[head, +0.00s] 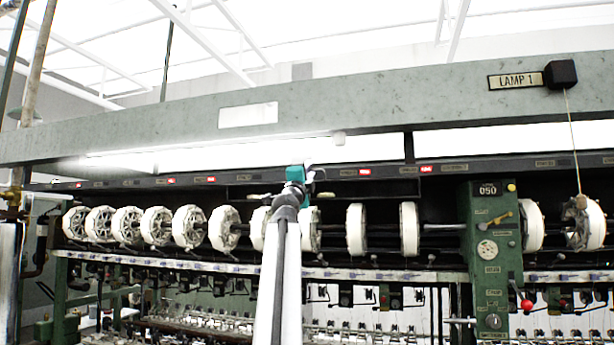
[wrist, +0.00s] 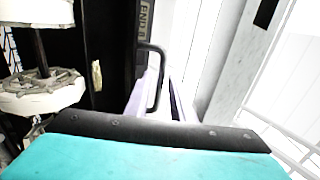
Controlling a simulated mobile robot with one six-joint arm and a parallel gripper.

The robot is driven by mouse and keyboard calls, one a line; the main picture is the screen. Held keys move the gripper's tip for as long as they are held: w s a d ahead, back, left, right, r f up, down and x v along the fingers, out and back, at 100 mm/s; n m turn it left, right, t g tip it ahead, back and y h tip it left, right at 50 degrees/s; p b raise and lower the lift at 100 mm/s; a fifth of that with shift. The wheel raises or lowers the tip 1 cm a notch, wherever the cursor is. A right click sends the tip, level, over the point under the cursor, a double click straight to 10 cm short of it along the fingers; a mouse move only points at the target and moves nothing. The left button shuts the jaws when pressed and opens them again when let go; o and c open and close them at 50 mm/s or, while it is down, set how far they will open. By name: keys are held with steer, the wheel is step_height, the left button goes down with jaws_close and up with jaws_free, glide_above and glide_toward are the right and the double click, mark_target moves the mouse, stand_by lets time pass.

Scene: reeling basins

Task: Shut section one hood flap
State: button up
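A long dark hood band (head: 140,183) with small labels and red lights runs above the row of white reels. I cannot tell for sure which part of it is the section one flap. My gripper (head: 308,174) is raised at the hood band, near the middle of the head view, and covers part of it. In the wrist view a black bar handle (wrist: 159,76) stands beside a dark panel (wrist: 108,40), beyond the gripper's teal and black body. The gripper's fingertips do not show clearly, so its opening is hidden.
White reels (head: 357,229) sit in a row below the hood; one also shows in the wrist view (wrist: 40,97). A green control post (head: 490,260) stands at the right. A grey beam (head: 400,97) with a LAMP 1 sign (head: 515,81) crosses above.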

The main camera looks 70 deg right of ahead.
steer(key=shift+d+r, duration=0.2)
steer(key=shift+d, duration=0.15)
jaws_close()
steer(key=shift+a+f+b, duration=0.2)
steer(key=shift+f+b, duration=0.9)
steer(key=shift+b, duration=0.2)
steer(key=shift+f, duration=0.15)
